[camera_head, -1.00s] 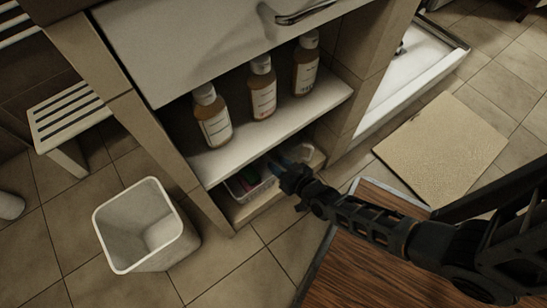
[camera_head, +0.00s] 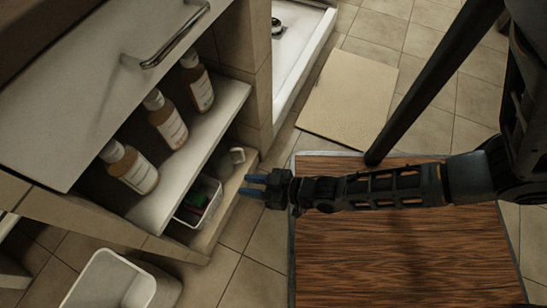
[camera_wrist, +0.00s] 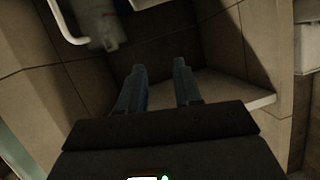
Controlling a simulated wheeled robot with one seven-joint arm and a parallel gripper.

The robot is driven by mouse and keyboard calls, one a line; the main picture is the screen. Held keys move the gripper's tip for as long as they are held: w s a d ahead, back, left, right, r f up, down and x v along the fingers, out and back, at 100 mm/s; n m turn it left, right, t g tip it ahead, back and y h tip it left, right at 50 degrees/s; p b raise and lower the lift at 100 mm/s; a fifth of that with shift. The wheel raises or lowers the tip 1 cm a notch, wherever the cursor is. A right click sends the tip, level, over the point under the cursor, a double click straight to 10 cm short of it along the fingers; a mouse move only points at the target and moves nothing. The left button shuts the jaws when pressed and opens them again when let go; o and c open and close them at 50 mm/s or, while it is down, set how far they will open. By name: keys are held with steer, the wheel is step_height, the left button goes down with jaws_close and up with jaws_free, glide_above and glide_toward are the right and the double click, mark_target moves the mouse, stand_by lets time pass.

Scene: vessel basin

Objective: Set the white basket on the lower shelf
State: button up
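A small white basket (camera_head: 213,204) with green, red and dark things in it stands on the lower shelf (camera_head: 213,232) of the cabinet, under the shelf with the bottles. Its far part is hidden by the upper shelf. My gripper (camera_head: 253,185) is just outside the shelf opening, to the right of the basket and apart from it. In the wrist view its two blue fingers (camera_wrist: 158,78) stand apart with nothing between them.
Several brown bottles (camera_head: 168,122) stand on the upper shelf. A grey container (camera_head: 234,156) is on the lower shelf behind the basket. A white bin (camera_head: 105,283) stands on the floor at lower left. A beige mat (camera_head: 350,97) lies on the tiles.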

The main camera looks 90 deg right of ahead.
steer(key=s+a+r+n+y, duration=0.1)
steer(key=s+a+r+n, duration=0.1)
steer(key=r, duration=1.3)
steer(key=s+a+r+n+t+y, duration=0.1)
steer(key=s+a+r, duration=0.3)
steer(key=r, duration=1.1)
steer(key=shift+s+a+n+y, duration=0.35)
steer(key=shift+a+n+y, duration=0.25)
steer(key=shift+a, duration=0.3)
steer(key=shift+r, duration=0.15)
step_height(320, 180, up, 27)
steer(key=p, duration=2.7)
